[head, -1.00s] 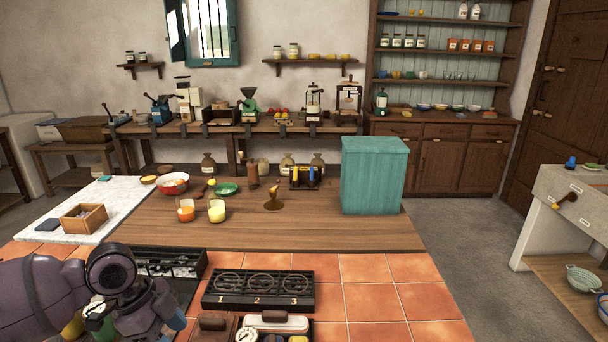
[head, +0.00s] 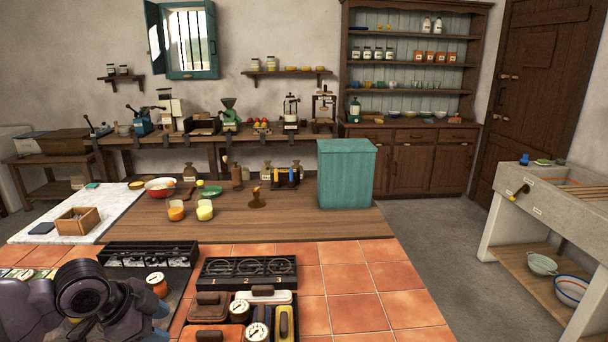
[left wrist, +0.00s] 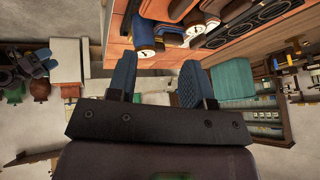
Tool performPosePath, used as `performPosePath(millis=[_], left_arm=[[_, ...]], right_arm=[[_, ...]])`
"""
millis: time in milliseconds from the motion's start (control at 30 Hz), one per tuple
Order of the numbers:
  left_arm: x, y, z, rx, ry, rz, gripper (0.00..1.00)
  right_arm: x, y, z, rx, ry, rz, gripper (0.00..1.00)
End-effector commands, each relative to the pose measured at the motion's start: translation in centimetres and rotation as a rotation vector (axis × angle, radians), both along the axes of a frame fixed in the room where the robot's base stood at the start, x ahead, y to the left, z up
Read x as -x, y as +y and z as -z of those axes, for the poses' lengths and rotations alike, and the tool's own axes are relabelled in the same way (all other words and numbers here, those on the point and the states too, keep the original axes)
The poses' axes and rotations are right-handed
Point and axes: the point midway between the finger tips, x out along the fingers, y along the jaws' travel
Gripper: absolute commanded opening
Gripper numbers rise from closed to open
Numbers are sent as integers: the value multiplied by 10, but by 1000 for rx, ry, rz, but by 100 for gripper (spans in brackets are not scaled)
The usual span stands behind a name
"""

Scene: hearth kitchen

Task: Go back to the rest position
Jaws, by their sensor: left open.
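My left arm comes in at the lower left of the head view, its dark wrist (head: 85,290) low over the near end of the tiled counter (head: 345,278). In the left wrist view my left gripper (left wrist: 156,78) is open, its two blue fingers well apart and nothing between them. The wrist view is strongly tilted, with the counter's edge and the teal box (left wrist: 232,80) beyond the fingers.
The teal box (head: 346,175) stands farther back. Floor at right is clear.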

Motion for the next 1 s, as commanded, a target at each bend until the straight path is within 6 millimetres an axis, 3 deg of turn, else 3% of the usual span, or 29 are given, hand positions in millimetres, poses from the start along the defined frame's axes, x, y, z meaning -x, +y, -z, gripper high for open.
performPosePath(millis=[100,233,467,767,1000], left_arm=[[-25,-11,-10,63,-145,-77,46],[-42,-23,-9,172,-290,-172,46],[-37,-36,20,392,-484,-367,46],[21,-21,90,507,-573,-637,46],[100,-1,161,462,-511,-868,46]], right_arm=[[-7,2,-5,-1,-16,-4,93],[-6,1,-4,-2,-15,-3,93],[0,0,0,-1,0,1,93],[7,-1,6,-1,19,5,93],[5,-1,4,0,12,2,93]])
